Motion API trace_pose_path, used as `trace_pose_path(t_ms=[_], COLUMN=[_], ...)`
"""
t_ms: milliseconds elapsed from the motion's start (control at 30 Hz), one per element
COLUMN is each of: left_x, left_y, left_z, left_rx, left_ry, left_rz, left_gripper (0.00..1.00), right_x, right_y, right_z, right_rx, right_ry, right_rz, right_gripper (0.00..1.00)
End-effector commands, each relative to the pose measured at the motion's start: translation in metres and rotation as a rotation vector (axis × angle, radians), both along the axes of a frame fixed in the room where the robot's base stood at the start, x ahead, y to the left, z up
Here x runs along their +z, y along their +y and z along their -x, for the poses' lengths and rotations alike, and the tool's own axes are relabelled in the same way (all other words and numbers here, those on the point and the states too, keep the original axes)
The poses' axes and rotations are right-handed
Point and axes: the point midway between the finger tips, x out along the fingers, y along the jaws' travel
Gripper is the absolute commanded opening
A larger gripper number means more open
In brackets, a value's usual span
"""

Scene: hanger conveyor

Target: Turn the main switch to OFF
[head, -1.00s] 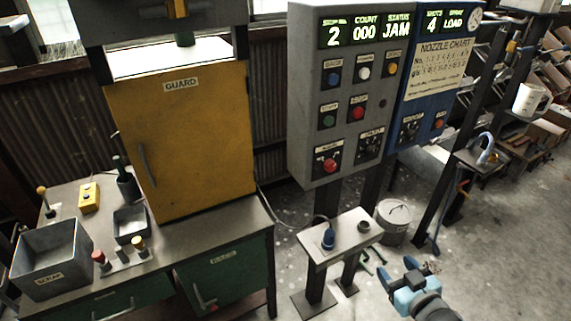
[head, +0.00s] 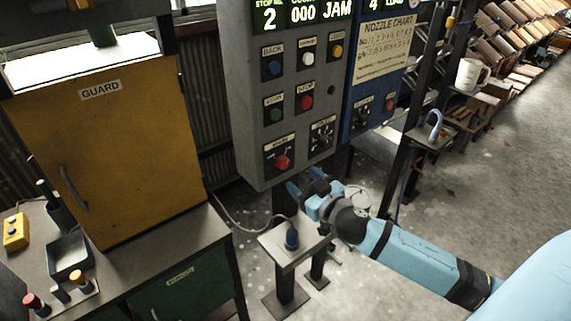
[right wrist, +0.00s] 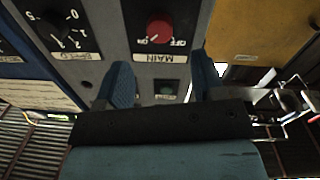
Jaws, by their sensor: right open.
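The main switch (head: 283,161) is a red rotary knob on a black plate at the lower left of the grey control panel (head: 258,120). It also shows in the right wrist view (right wrist: 159,28), with the MAIN, ON and OFF lettering upside down. I cannot tell clearly which mark the knob points to. My right gripper (head: 302,187) is just below the panel's bottom edge, below and right of the knob. In the right wrist view its two blue fingers (right wrist: 163,82) are apart and empty, with the knob beyond the gap between them. My left gripper is out of view.
A speed dial (head: 322,135) sits right of the switch, with several push buttons above. The blue nozzle panel (head: 375,100) adjoins on the right. The yellow guard door (head: 100,160) is left.

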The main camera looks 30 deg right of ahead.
Motion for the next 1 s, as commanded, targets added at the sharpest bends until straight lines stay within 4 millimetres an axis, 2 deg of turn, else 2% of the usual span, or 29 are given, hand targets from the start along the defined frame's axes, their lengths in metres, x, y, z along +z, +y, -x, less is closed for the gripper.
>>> trace_pose_path(t_ms=[33,200,400,567,833,867,1000], left_x=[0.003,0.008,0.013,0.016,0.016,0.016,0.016], left_y=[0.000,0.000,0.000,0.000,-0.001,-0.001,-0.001], left_z=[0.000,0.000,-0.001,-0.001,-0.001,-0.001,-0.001], left_rx=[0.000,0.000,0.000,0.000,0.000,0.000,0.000], left_ry=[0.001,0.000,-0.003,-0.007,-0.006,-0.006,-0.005], left_rz=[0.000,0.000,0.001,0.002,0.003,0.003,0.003], left_gripper=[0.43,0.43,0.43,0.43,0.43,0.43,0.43], right_x=[0.003,0.002,0.001,0.000,-0.001,-0.001,-0.001], right_y=[0.000,0.001,0.002,0.002,0.002,0.002,0.002], right_z=[-0.011,-0.041,-0.065,-0.074,-0.075,-0.075,-0.074], right_rx=[0.000,-0.002,-0.001,0.000,0.000,0.000,0.000], right_ry=[-0.002,-0.001,0.001,0.002,0.002,0.002,0.002], right_rz=[0.003,0.003,0.001,0.001,0.000,0.000,0.000], right_gripper=[0.63,0.63,0.63,0.63,0.63,0.60,0.28])
